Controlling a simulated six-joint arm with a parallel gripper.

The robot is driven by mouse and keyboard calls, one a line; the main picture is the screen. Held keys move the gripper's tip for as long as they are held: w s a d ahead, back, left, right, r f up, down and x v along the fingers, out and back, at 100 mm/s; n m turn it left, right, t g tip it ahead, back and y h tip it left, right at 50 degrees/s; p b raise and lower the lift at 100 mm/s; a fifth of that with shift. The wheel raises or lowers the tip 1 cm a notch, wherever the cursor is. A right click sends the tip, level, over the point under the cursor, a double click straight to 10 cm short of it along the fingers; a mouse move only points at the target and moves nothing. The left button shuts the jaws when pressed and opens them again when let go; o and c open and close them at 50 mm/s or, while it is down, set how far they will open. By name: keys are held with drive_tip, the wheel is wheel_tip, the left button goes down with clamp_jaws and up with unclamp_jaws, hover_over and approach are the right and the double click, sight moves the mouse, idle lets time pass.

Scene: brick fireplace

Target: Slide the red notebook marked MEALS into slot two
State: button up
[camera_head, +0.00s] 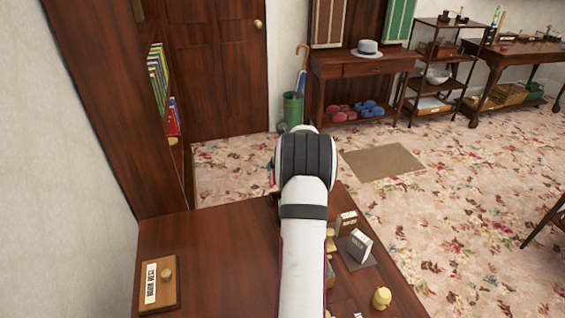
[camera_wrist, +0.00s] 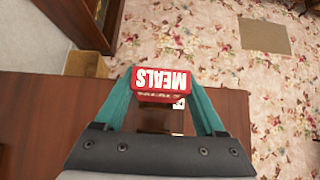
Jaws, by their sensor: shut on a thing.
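The notebook shows over the far edge of the dark wooden desk (camera_wrist: 40,130). Below it in the picture are dark shapes and a small white card (camera_wrist: 179,103); I cannot tell whether these are slots.
A pale box (camera_head: 359,246) and a yellow object (camera_head: 381,298) stand right of my arm. A tall bookcase (camera_head: 110,100) with several books rises at left.

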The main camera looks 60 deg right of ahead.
drive_tip(key=shift+f, duration=2.25)
drive_tip(key=shift+f, duration=2.2)
drive_tip(key=o, duration=1.4)
drive_tip(key=shift+c, duration=0.2)
drive_tip(key=shift+r, duration=0.1)
drive_tip(key=v, duration=1.5)
drive_tip(key=shift+s+a+r, duration=0.2)
drive_tip(key=shift+r, duration=0.05)
